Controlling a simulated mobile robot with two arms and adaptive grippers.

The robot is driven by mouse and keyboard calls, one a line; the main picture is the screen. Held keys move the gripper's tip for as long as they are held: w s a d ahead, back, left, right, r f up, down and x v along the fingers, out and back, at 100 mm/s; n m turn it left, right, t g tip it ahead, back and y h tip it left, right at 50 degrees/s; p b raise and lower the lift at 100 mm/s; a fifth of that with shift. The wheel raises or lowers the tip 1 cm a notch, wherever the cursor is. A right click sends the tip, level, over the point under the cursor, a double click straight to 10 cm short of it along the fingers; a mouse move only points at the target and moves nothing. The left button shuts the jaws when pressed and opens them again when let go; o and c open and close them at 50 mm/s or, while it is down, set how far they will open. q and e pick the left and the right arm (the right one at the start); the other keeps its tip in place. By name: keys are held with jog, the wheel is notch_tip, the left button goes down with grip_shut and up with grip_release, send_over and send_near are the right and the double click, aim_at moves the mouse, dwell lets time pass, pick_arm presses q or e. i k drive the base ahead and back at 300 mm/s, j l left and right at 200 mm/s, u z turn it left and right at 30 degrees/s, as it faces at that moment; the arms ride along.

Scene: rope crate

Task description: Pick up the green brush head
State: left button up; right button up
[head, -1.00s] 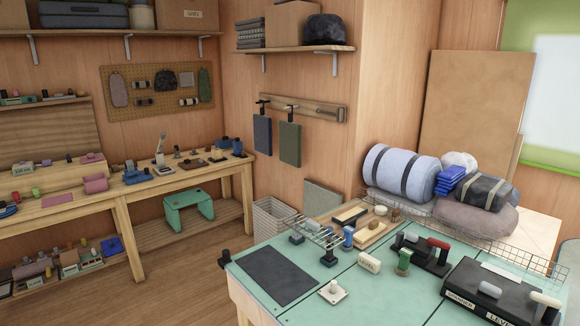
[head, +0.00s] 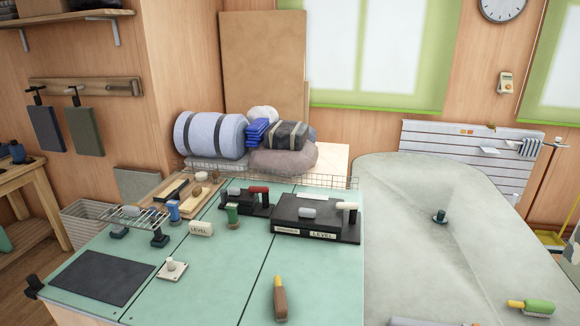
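A small upright green piece (head: 233,210) with a darker, brownish lower part stands on the green-topped table (head: 215,275), just right of a cream block marked LEVEL (head: 201,229). A second green item, a brush (head: 531,306) with pale bristles underneath and a yellow end, lies on the grey cloth-like surface at the lower right. Which of the two is the green brush head I cannot tell for sure. Neither of my grippers is in view, and nothing is touching either item.
A blue piece (head: 173,211), wire rack (head: 135,216), white plate with knob (head: 172,270), dark mat (head: 102,278) and wooden-handled tool (head: 280,299) share the table. Grey covered surface (head: 420,262) adjoins right.

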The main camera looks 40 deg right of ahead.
aim_at(543, 309)
jog(key=z, duration=2.85)
jog(key=i+l+u, duration=0.1)
